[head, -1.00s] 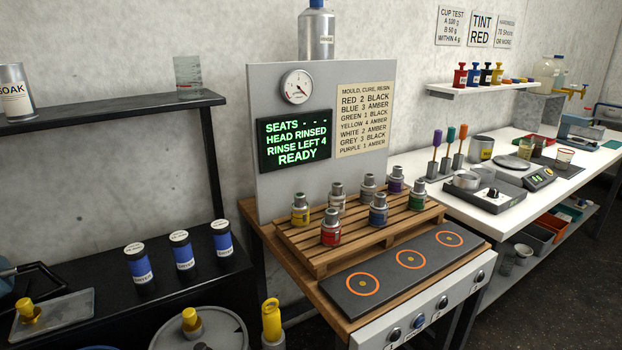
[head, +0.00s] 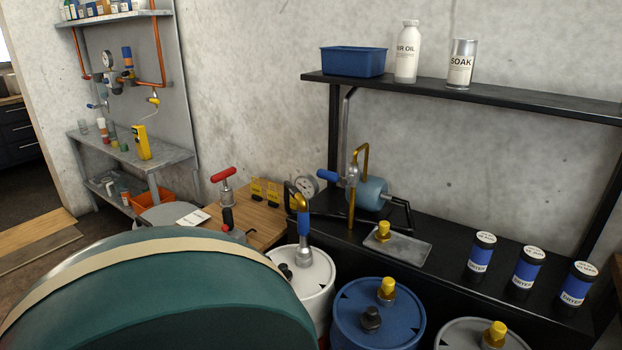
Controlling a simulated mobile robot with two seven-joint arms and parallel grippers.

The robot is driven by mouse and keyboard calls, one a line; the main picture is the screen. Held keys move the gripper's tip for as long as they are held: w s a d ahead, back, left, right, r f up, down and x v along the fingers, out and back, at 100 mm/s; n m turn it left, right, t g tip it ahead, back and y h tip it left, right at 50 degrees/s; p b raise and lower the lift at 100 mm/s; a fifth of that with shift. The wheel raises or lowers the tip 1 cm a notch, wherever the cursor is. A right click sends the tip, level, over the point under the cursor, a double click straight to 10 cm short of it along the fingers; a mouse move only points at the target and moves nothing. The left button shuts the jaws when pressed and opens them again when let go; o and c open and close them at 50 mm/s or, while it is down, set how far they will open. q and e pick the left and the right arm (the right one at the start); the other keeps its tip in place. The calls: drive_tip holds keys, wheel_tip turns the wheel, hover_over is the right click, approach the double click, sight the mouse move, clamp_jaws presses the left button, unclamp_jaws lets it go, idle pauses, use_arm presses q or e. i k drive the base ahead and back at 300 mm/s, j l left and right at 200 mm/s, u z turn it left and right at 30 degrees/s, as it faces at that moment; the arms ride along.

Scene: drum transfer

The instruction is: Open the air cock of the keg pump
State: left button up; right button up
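No gripper of mine shows in the head view. A blue-handled fitting (head: 304,226) with a bent brass-coloured spout stands on the white drum (head: 318,280). A red T-handled tool with a black grip (head: 226,216) stands upright left of it, its foot partly hidden. On the black bench is a pump-like unit with a pale blue cylinder (head: 371,192), a brass pipe and a blue handle (head: 328,176). A round gauge (head: 304,187) shows beside it. I cannot tell which of these is the keg pump, or pick out its air cock.
A large teal rounded body with a tan band (head: 150,300) fills the lower left. A blue drum (head: 378,322) with a yellow cap stands right of the white drum. A wall panel (head: 172,75) carries copper pipes and a yellow-handled valve (head: 153,100).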

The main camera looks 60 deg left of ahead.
sight(333, 177)
drive_tip(key=u, duration=1.85)
drive_tip(key=j, duration=0.45)
drive_tip(key=i+j, duration=0.15)
drive_tip(key=j, duration=0.25)
drive_tip(key=j+z, duration=0.75)
